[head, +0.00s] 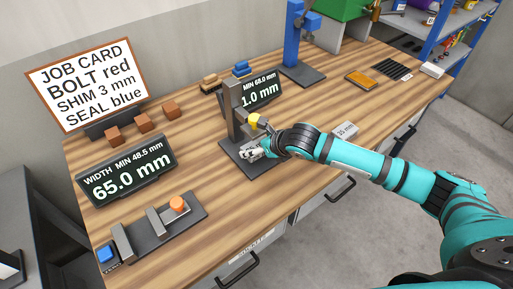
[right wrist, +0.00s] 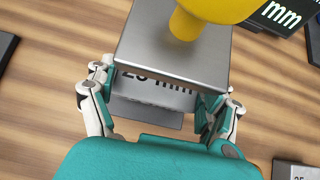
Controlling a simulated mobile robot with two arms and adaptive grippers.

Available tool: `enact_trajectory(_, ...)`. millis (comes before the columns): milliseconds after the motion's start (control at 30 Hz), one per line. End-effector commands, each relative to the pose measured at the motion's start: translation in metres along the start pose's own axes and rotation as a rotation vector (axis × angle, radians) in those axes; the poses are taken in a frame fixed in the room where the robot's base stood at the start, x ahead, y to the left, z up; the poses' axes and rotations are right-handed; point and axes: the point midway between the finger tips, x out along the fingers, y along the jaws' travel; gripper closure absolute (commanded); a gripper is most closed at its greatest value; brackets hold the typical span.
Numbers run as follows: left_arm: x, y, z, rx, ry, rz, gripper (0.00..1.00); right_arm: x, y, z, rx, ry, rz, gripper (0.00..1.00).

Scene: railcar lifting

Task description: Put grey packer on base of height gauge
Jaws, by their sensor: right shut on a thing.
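The height gauge stands mid-table, with a grey column (head: 234,108), a yellow knob (head: 253,120) and a dark flat base (head: 232,152). My right gripper (head: 252,152) is low over that base, under the knob. In the right wrist view it (right wrist: 155,98) is shut on a grey packer (right wrist: 145,88) whose label ends in "mm"; its first digits are partly covered. A steel block of the gauge (right wrist: 165,50) hides the packer's far part. I cannot tell whether the packer touches the base. My left gripper is not in view.
Another grey packer (head: 345,130) lies right of the gauge. A width gauge (head: 150,228) with an orange knob is at front left. Brown blocks (head: 143,123), a blue stand (head: 297,45) and an orange tray (head: 361,79) stand farther back. Bare table lies between the gauges.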

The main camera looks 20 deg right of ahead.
Motion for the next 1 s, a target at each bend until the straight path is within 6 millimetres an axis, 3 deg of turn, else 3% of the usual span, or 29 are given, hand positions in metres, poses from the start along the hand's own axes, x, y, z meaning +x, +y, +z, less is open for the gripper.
enact_trajectory(133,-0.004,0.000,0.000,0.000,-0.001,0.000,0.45,0.009,0.002,0.006,0.001,0.001,0.001,0.52)
enact_trajectory(400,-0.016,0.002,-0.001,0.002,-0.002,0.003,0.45,0.031,0.002,-0.017,0.001,0.001,0.001,0.52)
enact_trajectory(767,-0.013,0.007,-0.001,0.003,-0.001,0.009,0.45,0.035,0.001,-0.020,-0.001,-0.001,0.000,0.52)
enact_trajectory(800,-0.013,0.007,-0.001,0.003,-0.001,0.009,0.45,0.035,0.001,-0.021,-0.001,0.000,0.000,0.13)
enact_trajectory(900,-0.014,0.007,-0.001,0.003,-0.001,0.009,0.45,0.034,0.001,-0.020,-0.001,0.000,0.000,0.00)
enact_trajectory(1000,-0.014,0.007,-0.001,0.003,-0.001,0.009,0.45,0.034,0.001,-0.021,-0.001,0.000,0.000,0.00)
